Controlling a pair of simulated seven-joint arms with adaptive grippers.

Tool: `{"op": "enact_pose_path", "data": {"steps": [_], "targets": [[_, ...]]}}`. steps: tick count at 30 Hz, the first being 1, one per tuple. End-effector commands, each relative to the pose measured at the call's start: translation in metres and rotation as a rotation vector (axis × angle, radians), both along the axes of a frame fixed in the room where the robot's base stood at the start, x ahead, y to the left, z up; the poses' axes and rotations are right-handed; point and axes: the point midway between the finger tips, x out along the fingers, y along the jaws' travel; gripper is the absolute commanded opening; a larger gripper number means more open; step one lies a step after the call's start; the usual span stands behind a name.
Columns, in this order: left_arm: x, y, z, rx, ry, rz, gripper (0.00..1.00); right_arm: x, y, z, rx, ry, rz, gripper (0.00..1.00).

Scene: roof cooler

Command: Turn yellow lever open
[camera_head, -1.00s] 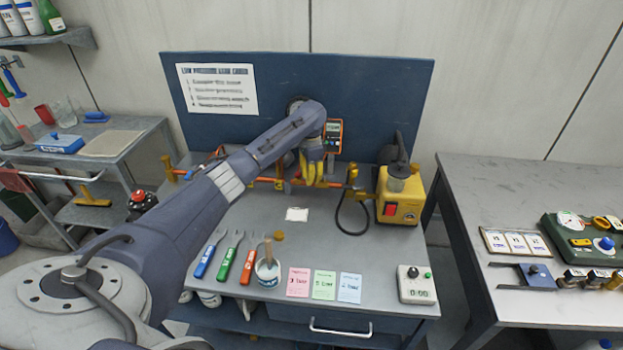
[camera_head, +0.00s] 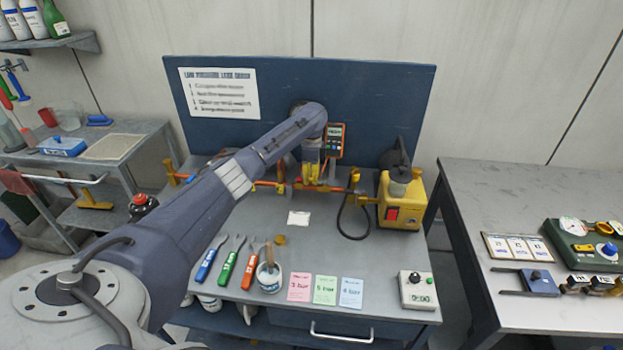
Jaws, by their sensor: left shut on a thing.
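My left arm reaches across the bench from the left, and my left gripper (camera_head: 316,180) points down at the orange and brass pipe run (camera_head: 267,183) in front of the blue back panel. The gripper is shut on the yellow lever (camera_head: 312,170), which shows as small yellow parts at the fingertips. The fingers and arm hide most of the lever, so its exact angle is hard to tell. My right gripper is not in view.
A yellow pump box (camera_head: 400,200) with a black hose stands right of the pipe. An orange meter (camera_head: 335,140) hangs on the blue panel (camera_head: 380,100). Wrenches, a brush cup (camera_head: 269,277), coloured cards and a timer (camera_head: 418,290) line the bench front. The bench middle is mostly clear.

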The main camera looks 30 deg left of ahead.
Motion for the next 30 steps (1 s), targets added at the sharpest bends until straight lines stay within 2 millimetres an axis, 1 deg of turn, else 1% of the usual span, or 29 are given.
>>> {"op": "enact_pose_path", "data": {"steps": [9,10,15,16,24,30], "targets": [[-0.0002,-0.0004,-0.0008,0.000,0.001,-0.001,0.00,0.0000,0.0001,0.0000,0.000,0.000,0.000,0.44],[-0.0003,-0.0006,-0.0008,0.000,0.001,-0.001,0.17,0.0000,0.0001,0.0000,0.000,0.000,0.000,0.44],[-0.0001,-0.0004,-0.0006,0.000,0.001,0.000,0.37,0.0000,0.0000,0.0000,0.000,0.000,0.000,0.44],[-0.0001,-0.0005,-0.0005,0.000,0.001,0.000,0.38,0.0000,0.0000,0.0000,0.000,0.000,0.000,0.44],[-0.0002,-0.0002,0.0000,0.000,0.000,0.007,0.38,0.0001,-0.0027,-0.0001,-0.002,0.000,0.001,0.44],[-0.0032,-0.0019,0.0002,0.000,0.000,0.078,0.38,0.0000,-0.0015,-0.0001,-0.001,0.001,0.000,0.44]]}}
